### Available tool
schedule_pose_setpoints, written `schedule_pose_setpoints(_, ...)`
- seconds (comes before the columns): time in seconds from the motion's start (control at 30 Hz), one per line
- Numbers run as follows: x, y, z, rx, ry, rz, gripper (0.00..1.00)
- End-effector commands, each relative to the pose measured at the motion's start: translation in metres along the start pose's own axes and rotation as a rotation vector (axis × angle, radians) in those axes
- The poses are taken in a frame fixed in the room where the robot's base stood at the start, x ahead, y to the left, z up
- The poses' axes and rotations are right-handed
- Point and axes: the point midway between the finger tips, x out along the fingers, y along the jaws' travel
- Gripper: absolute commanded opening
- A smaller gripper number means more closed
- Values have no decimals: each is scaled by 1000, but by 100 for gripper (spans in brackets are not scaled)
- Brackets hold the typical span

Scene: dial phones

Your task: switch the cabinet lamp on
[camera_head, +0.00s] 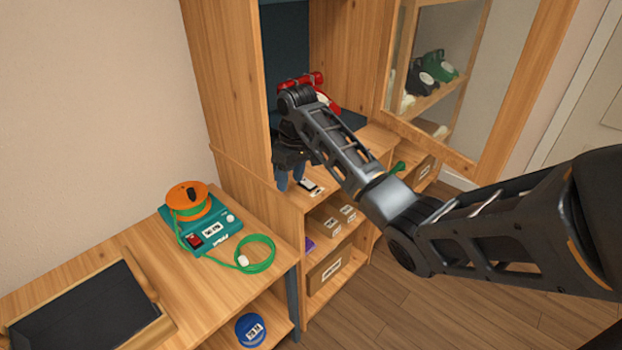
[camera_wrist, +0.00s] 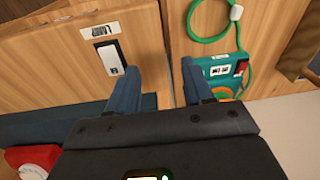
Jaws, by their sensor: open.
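A wall-type switch (camera_head: 310,186) with a black frame and white rocker sits on the wooden cabinet (camera_head: 236,178), on the ledge at the front of its open bay. In the wrist view the switch (camera_wrist: 110,58) lies just left of the left fingertip, under a printed label (camera_wrist: 99,31). My gripper (camera_head: 290,182) points down beside the switch, its two blue fingers apart with nothing between them. It also shows in the wrist view (camera_wrist: 159,68). I cannot tell whether a fingertip touches the switch. No lamp can be made out.
A red telephone (camera_head: 318,95) stands in the bay behind my gripper; part of it shows in the wrist view (camera_wrist: 30,160). The glazed door (camera_head: 440,70) is open at right. A teal device (camera_head: 205,228) with an orange reel (camera_head: 187,202) and green cord stands on the lower table at left.

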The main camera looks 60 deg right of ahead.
Motion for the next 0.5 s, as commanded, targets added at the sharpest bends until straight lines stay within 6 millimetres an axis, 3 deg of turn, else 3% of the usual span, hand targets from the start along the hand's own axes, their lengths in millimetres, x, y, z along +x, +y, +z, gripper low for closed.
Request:
schedule_pose_setpoints(0.03, -15, 21, 0, 12, -31, 18, 51)
schedule_pose_setpoints(0.1, -29, 40, 4, 21, -71, 32, 51)
schedule_pose_setpoints(0.23, -44, 59, 8, 34, -115, 46, 51)
schedule_pose_setpoints(0.37, -41, 63, 11, 36, -128, 47, 51)
schedule_pose_setpoints(0.5, -23, 63, 14, 37, -127, 46, 51)
